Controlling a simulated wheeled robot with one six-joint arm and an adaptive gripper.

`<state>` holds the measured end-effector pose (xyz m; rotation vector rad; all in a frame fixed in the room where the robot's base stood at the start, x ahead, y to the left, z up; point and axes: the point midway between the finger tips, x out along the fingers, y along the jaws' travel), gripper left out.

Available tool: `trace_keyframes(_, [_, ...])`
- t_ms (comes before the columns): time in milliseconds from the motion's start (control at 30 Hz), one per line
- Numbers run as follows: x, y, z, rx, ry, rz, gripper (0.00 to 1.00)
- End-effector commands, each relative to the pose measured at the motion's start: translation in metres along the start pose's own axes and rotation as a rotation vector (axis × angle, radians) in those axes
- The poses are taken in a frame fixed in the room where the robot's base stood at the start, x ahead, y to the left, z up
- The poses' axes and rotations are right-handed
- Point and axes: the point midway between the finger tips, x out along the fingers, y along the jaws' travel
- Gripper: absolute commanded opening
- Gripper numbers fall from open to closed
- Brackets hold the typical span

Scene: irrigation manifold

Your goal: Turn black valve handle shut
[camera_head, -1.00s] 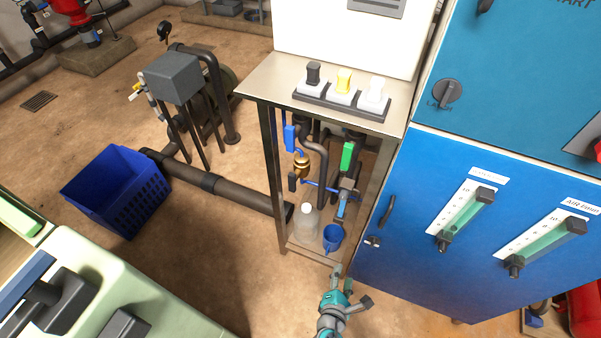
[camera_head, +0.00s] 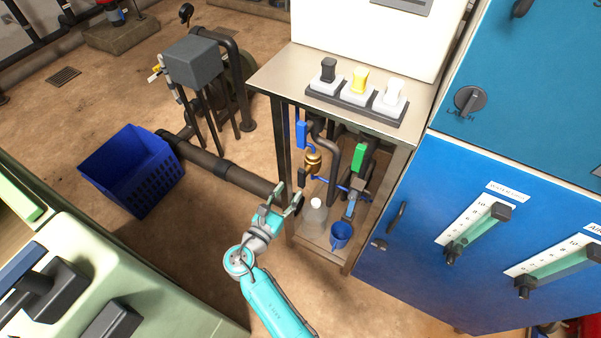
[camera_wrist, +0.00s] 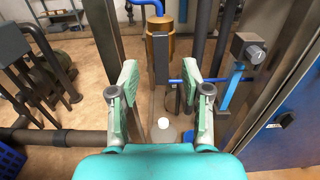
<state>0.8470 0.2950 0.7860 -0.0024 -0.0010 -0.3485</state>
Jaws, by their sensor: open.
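The black valve handle (camera_head: 302,177) hangs upright in front of a brass valve body (camera_head: 313,159), inside the open frame under the metal table. In the wrist view the black handle (camera_wrist: 161,62) appears as a dark vertical bar before the brass body (camera_wrist: 158,24). It lies between my two fingers in the picture, ahead of the fingertips. My gripper (camera_head: 289,195) is open and empty, at the left front of the frame, just below and left of the handle. In the wrist view my gripper (camera_wrist: 160,85) has its green pads spread apart. I cannot tell the exact gap to the handle.
A blue handle (camera_head: 302,134) and a green handle (camera_head: 358,157) are on nearby pipes. A clear bottle (camera_head: 314,217) and blue cup (camera_head: 341,234) stand on the lower shelf. Frame posts stand close to my gripper. A blue cabinet (camera_head: 420,230) is at right, a blue crate (camera_head: 135,172) at left.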

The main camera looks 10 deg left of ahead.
Motion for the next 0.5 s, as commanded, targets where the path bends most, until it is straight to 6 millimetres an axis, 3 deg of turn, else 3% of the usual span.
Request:
trace_keyframes(300, [0.056,-0.001,0.0,0.001,0.001,-0.002,0.48])
trace_keyframes(500, [0.076,0.0,-0.001,0.002,0.002,-0.001,0.48])
